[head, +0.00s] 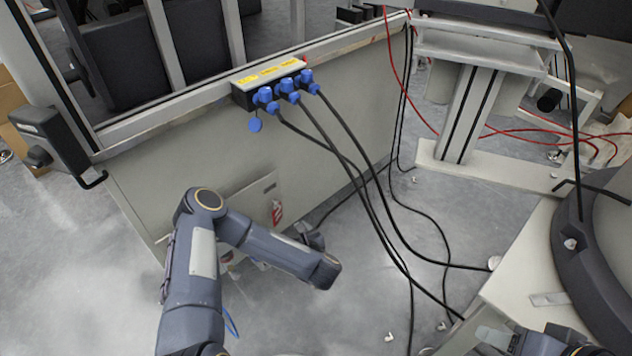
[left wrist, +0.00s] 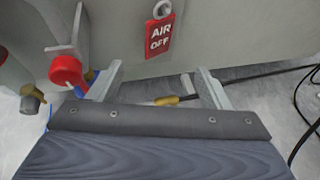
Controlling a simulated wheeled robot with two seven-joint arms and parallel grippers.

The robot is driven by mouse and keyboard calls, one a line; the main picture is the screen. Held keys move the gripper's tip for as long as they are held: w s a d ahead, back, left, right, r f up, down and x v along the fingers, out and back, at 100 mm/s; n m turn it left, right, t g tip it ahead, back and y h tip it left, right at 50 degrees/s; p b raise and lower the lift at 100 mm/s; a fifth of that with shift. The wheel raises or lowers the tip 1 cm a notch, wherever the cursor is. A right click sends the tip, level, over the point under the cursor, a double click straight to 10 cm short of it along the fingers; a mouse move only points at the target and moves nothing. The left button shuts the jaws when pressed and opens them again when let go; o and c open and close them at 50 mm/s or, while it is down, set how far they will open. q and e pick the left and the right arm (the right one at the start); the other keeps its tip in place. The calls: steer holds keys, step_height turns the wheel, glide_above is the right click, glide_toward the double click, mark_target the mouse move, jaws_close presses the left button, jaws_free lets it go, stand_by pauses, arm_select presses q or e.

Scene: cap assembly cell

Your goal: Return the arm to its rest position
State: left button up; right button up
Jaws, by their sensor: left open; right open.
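My left arm (head: 205,265) rises from the bottom left of the head view, bends at the elbow and reaches right and down beside the grey cabinet. Its gripper is mostly hidden behind the arm there. In the left wrist view my left gripper (left wrist: 160,82) is open, its two pale fingers apart with nothing held between them. It faces the cabinet's lower side, below a red AIR OFF tag (left wrist: 160,35). My right gripper (head: 492,334) shows only partly at the bottom right of the head view, by a pale surface. It is open, and no object shows in it.
A red knob (left wrist: 66,70) and fittings are close to the left finger. Black cables (head: 365,190) hang from blue plugs (head: 287,90) on the cabinet (head: 330,120) to the floor. A round dark machine (head: 595,260) stands at right.

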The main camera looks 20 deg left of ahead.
arm_select(q)
steer(key=w+d+r+m+t+h, duration=0.2)
steer(key=w+r+m+h, duration=0.15)
steer(key=r+m, duration=0.6)
steer(key=w+d+r+m+t+h, duration=0.1)
steer(key=w+r+m+t+h, duration=0.15)
steer(key=r+m+h, duration=0.45)
steer(key=s+r+m+g+h, duration=0.2)
steer(key=s+r+m+g, duration=0.2)
steer(key=s+r+m, duration=1.15)
steer(key=s+f+m+g, duration=0.1)
steer(key=s+m+g, duration=0.3)
steer(key=s+m, duration=1.1)
steer(key=s+r+n+p, duration=0.1)
steer(key=s+r+p, duration=0.1)
steer(key=r+p, duration=1.5)
steer(key=s+r+n+p, duration=0.2)
steer(key=r+p, duration=1.5)
steer(key=p, duration=0.1)
steer(key=shift+s+r+n+h, duration=0.3)
steer(key=shift+r+h, duration=0.05)
steer(key=shift+d, duration=0.1)
